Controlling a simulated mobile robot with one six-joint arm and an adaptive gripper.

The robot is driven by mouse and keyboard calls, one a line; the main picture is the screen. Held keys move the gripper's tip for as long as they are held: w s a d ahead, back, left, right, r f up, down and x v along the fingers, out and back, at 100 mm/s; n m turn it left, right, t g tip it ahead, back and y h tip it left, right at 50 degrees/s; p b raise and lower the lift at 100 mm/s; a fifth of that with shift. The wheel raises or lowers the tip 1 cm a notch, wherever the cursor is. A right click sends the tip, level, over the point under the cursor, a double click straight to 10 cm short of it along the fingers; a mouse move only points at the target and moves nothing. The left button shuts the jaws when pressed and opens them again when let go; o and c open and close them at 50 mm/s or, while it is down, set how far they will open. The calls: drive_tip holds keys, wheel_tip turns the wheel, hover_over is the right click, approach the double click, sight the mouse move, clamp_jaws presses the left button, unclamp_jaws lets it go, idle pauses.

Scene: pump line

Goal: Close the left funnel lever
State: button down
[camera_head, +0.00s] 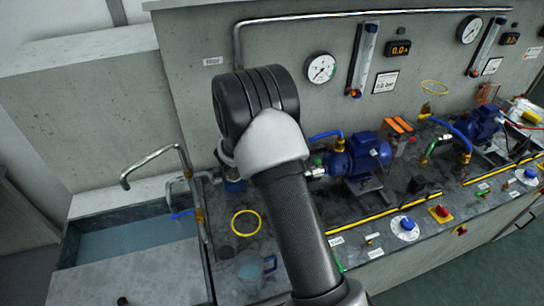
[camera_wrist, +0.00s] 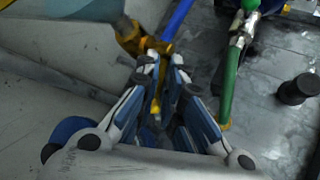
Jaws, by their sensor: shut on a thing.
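In the wrist view, my gripper (camera_wrist: 159,77) has its fingertips closed around a thin yellow lever (camera_wrist: 157,95). The lever sits by a brass fitting (camera_wrist: 130,42) at the top middle. A blue hose (camera_wrist: 180,20) leads up from beside the fitting. I cannot tell from these views how far the lever is turned. In the head view, my arm crosses the middle of the picture and hides the lever; the gripper is mostly hidden too.
A green hose (camera_wrist: 230,85) with a metal connector runs close right of my fingers; a black knob (camera_wrist: 297,89) stands farther right. In the head view, a blue pump (camera_head: 362,155) is right of my arm, a yellow ring (camera_head: 246,223) and clear jug (camera_head: 248,268) left.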

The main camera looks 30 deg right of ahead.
drive_tip(key=shift+d+r+m+t+y+p, duration=0.1)
drive_tip(key=shift+r+m+y+p, duration=0.25)
drive_tip(key=shift+y, duration=0.5)
drive_tip(key=shift+r+m+t+y+p, duration=0.1)
drive_tip(key=shift+r+m+y+p, duration=0.25)
drive_tip(key=shift+y, duration=0.55)
drive_tip(key=shift+d+r+m+t+y+p, duration=0.1)
drive_tip(key=shift+r+m+y+p, duration=0.25)
drive_tip(key=shift+y, duration=0.5)
drive_tip(key=shift+a+f, duration=0.1)
drive_tip(key=shift+f, duration=0.05)
drive_tip(key=c, duration=2)
unclamp_jaws()
drive_tip(key=v, duration=1.2)
drive_tip(key=shift+d, duration=0.2)
drive_tip(key=shift+s, duration=0.1)
